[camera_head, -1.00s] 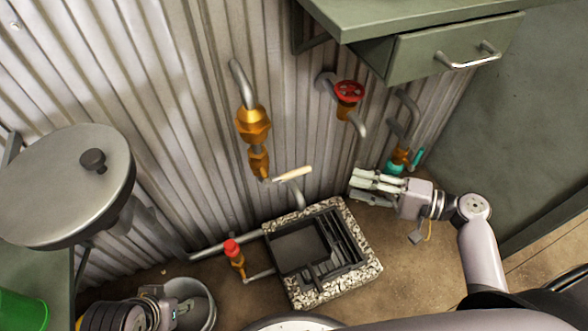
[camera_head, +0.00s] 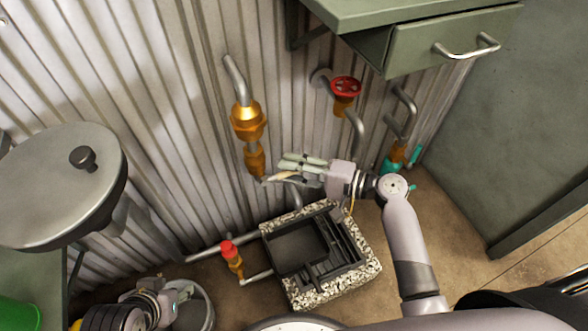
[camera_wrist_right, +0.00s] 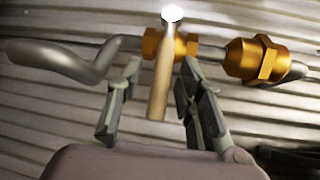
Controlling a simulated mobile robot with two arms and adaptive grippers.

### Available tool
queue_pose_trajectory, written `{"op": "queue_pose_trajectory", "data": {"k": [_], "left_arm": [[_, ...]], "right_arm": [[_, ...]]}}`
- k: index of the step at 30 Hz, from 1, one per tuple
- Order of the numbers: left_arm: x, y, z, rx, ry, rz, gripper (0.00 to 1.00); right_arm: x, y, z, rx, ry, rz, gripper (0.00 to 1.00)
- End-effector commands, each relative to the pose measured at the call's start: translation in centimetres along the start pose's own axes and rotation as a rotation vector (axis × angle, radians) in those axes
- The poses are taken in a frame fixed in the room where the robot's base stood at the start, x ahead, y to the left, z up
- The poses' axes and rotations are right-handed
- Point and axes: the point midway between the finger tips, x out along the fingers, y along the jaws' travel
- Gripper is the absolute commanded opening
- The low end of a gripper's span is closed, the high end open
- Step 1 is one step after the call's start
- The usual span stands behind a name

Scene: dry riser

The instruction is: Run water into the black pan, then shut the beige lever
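The black pan (camera_head: 296,249) is set in a speckled stone surround on the floor by the wall. No water stream shows over it. The beige lever (camera_wrist_right: 160,82) sits on a brass valve (camera_wrist_right: 178,46) in the pipe above the pan. In the head view my right gripper (camera_head: 283,169) is at this lever and partly covers it. In the right wrist view my right gripper (camera_wrist_right: 158,104) is open, with the lever between its fingers and a gap on both sides. My left gripper (camera_head: 184,300) is low at the left by a grey bucket; its opening is unclear.
A red wheel valve (camera_head: 345,88) and a teal-handled valve (camera_head: 393,162) are on the wall to the right. A red-capped valve (camera_head: 229,250) stands left of the pan. A green drawer cabinet (camera_head: 430,45) overhangs at upper right. The grey bucket (camera_head: 207,313) is at lower left.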

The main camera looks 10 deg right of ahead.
Motion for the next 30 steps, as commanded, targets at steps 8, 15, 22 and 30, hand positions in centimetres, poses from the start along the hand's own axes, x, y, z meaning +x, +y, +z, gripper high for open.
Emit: {"op": "queue_pose_trajectory", "data": {"k": [8, 15, 22, 30], "left_arm": [[-0.01, 0.01, -0.02, 0.000, 0.000, 0.000, 0.40], [-0.02, -0.01, 0.00, 0.000, 0.000, 0.000, 0.40], [-0.02, -0.02, 0.00, 0.000, 0.000, 0.000, 0.40], [-0.02, -0.01, 0.00, -0.001, 0.000, 0.000, 0.40]], "right_arm": [[0.00, 0.00, 0.02, 0.000, 0.000, 0.000, 0.28], [-0.02, 0.01, 0.02, 0.000, -0.001, 0.000, 0.12], [-0.03, 0.05, 0.03, 0.000, -0.001, 0.001, 0.00], [-0.04, 0.10, 0.03, 0.000, -0.001, 0.002, 0.00]]}}
